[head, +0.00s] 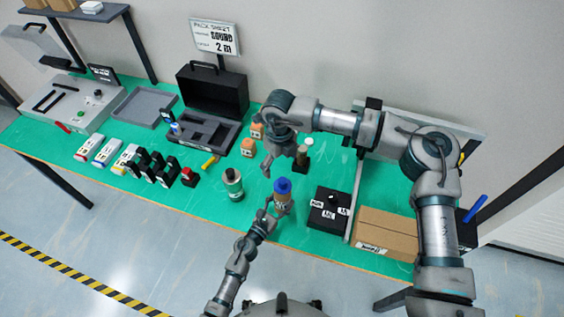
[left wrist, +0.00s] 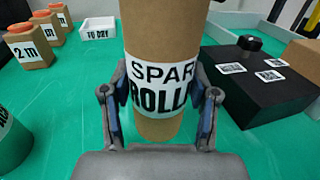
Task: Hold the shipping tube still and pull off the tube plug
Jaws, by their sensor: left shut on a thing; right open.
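The shipping tube (head: 282,203) is a brown cardboard cylinder standing upright near the front edge of the green table. The blue tube plug (head: 283,185) sits in its top end. My left gripper (head: 272,209) is shut on the tube from the front. In the left wrist view, the fingers of that gripper (left wrist: 163,100) press both sides of the tube (left wrist: 160,35) around its white "SPAR… ROLL" label; the plug is out of that view. My right gripper (head: 284,164) is open and empty, above and behind the plug, apart from it.
A green cylinder (head: 232,185) stands left of the tube. A black box with a knob (head: 328,212) and a cardboard box (head: 387,236) lie to the right. Clear table lies between tube and black box.

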